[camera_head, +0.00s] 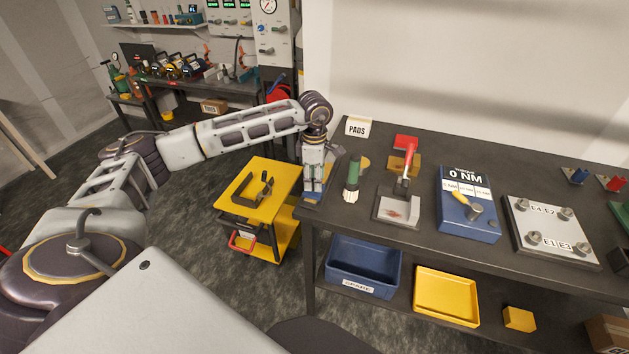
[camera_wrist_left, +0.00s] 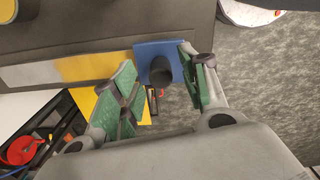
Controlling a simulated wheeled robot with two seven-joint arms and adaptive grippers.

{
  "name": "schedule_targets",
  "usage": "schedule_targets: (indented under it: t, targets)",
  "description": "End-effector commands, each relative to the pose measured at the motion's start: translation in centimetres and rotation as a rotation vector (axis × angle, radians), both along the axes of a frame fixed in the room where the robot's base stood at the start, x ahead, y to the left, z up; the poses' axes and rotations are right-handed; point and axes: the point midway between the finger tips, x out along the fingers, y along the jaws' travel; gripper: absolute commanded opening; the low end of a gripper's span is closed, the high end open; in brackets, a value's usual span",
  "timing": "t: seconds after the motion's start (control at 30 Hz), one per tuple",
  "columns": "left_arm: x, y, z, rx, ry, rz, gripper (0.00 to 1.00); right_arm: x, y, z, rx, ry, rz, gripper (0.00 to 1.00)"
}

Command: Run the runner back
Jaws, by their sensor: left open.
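The runner looks like a blue block (camera_wrist_left: 150,50) with a black round knob (camera_wrist_left: 161,72). In the left wrist view it sits at the right end of a strip (camera_wrist_left: 30,75) with white and yellow parts along the dark bench edge. My left gripper (camera_wrist_left: 156,66) is open, with one green-padded finger on each side of the knob. I cannot tell whether either finger touches it. In the head view my left gripper (camera_head: 313,185) points down at the bench's left end and hides most of the runner and strip. My right gripper is not in view.
The dark bench (camera_head: 375,235) carries a green-topped tool (camera_head: 353,175), a red-handled press (camera_head: 405,145), a blue torque box (camera_head: 467,205) and a bolt plate (camera_head: 550,232). A yellow cart (camera_head: 240,205) stands just left. A blue bin (camera_head: 362,268) and yellow tray (camera_head: 445,295) are below.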

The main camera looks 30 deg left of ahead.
Motion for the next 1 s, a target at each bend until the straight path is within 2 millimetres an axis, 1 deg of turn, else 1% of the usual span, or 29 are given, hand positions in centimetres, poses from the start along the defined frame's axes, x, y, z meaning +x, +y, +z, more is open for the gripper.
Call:
schedule_targets:
  t: [0.1, 0.2, 0.57, 0.67, 0.9, 0.93, 1.0]
  targets:
    - [0.0, 0.0, -1.0, -0.001, 0.002, 0.0, 0.44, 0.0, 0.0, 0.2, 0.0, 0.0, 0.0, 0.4]
    - [-0.1, -0.1, -1.6, -0.001, 0.002, -0.001, 0.44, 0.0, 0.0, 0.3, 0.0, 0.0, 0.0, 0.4]
    - [0.0, 0.0, -1.9, 0.0, 0.001, -0.001, 0.44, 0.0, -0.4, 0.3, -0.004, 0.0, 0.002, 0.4]
    - [0.0, 0.0, -1.9, 0.0, 0.001, -0.001, 0.33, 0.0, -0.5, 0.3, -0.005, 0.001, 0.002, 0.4]
    - [0.0, 0.0, -1.9, 0.0, 0.001, -0.001, 0.02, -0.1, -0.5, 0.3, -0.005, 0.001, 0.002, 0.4]
    - [0.0, 0.0, -1.9, 0.0, 0.001, -0.001, 0.0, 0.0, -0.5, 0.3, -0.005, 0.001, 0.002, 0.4]
    - [0.0, 0.0, -1.8, 0.0, 0.0, -0.001, 0.0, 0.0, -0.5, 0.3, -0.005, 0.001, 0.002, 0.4]
